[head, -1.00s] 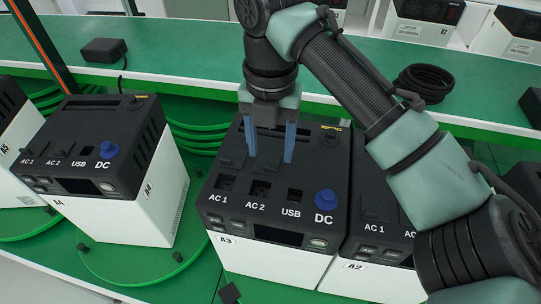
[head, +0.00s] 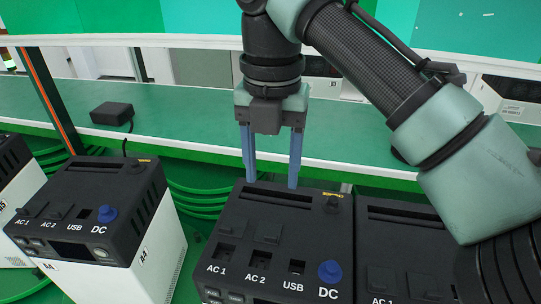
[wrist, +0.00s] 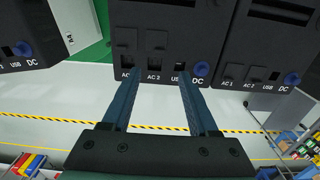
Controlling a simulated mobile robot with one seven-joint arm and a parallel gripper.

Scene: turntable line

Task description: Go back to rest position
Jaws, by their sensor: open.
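My gripper (head: 272,180) is open and empty, its two blue fingers pointing down above the back part of the box marked A3 in the head view. Box A3 (head: 278,222) has a black top with AC 1, AC 2 and USB sockets and a blue DC knob (head: 330,271). In the wrist view my gripper's fingers (wrist: 158,80) show with nothing between them, and box A3 (wrist: 165,45) lies beyond them.
Box A4 (head: 85,195) stands to the left, and another black-topped box (head: 395,240) stands close on the right of A3. A green shelf (head: 190,110) runs behind, with a small black adapter (head: 112,113) on it. Free air surrounds my gripper.

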